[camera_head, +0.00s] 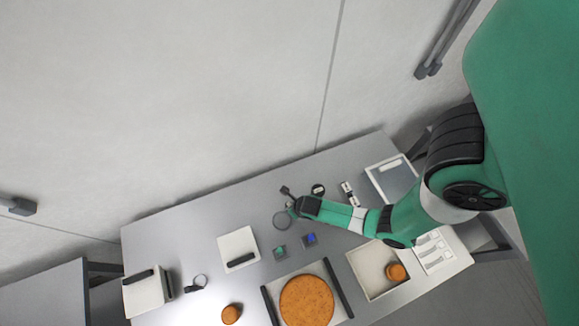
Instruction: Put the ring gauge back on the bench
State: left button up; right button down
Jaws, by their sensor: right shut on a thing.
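My right gripper (291,207) reaches in from the right over the grey bench (190,232). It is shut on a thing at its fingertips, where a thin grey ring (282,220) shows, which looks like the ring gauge. The fingers hide part of it, and I cannot tell whether it touches the bench top. A second ring with a dark handle (197,283) lies on the bench at the left. My left gripper is not in view.
A large orange-brown disc (306,300) lies between dark bars. A light tray (357,262) holds a small orange round (396,272). A white square plate (238,246), a small green block (279,252) and a blue block (310,239) stand nearby. The bench's back left is clear.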

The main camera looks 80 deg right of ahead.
jog(key=shift+f, duration=0.2)
jog(key=c, duration=0.7)
grip_release()
jog(key=shift+c, duration=0.2)
